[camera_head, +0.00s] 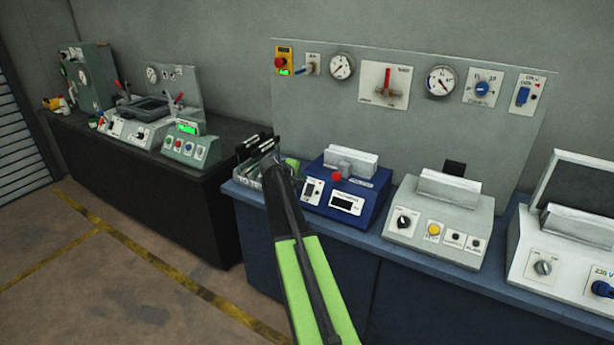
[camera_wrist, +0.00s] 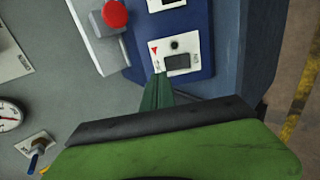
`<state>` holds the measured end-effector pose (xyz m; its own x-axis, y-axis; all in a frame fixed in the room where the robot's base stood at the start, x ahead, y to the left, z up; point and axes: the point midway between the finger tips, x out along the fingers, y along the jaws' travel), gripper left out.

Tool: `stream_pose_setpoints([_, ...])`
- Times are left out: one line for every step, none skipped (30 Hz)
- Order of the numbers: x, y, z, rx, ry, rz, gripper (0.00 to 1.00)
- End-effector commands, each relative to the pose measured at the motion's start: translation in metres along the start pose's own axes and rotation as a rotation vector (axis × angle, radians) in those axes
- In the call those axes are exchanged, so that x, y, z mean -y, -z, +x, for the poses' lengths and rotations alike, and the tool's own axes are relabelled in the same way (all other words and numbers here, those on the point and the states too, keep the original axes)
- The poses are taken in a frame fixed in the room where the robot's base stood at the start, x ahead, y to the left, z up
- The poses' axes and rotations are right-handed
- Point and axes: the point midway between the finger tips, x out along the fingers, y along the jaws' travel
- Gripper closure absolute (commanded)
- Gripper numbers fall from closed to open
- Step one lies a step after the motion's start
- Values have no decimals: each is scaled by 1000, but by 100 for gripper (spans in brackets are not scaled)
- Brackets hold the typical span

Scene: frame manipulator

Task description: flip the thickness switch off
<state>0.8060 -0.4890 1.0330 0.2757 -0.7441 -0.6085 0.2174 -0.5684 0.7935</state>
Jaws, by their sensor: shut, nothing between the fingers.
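The blue device (camera_head: 349,181) stands on the left part of the blue bench. Its front has a white switch plate (camera_head: 313,191), a display and a red button; the small lettering is too small to read surely. In the wrist view the switch plate (camera_wrist: 188,50) carries a dark rocker switch (camera_wrist: 177,62), a small dark round spot and a red triangle. My gripper (camera_head: 272,163) is left of the blue device in the head view. In the wrist view my gripper (camera_wrist: 159,77) is shut and empty, its tips by the plate's lower edge, beside the rocker. I cannot tell whether they touch.
A grey device (camera_head: 440,205) and a white device with a raised lid (camera_head: 565,235) stand to the right. A grey panel (camera_head: 420,130) with gauges and switches rises behind. A black bench (camera_head: 150,160) with other equipment is at left.

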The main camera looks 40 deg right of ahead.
Motion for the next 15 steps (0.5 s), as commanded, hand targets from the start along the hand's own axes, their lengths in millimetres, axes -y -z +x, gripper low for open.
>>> stream_pose_setpoints([-9,-2,-21,-1,0,-1,100])
stream_pose_setpoints([-10,-2,-29,-1,-1,-1,100])
stream_pose_setpoints([-11,-2,-38,-2,-1,0,100])
stream_pose_setpoints([-11,-2,-45,-2,-1,0,100])
stream_pose_setpoints([-12,-1,-50,-2,0,0,100])
stream_pose_setpoints([-12,-1,-57,-2,0,0,100])
stream_pose_setpoints([-12,-2,-60,-1,0,0,100])
stream_pose_setpoints([-12,-2,-63,-1,0,0,100])
stream_pose_setpoints([-11,-1,-66,0,0,0,100])
stream_pose_setpoints([-10,-1,-67,0,0,1,100])
stream_pose_setpoints([-10,-1,-68,0,0,1,100])
stream_pose_setpoints([-9,-1,-68,0,0,1,100])
stream_pose_setpoints([-9,-1,-67,0,0,1,100])
stream_pose_setpoints([-9,-1,-67,0,0,1,100])
stream_pose_setpoints([-8,0,-66,0,0,1,100])
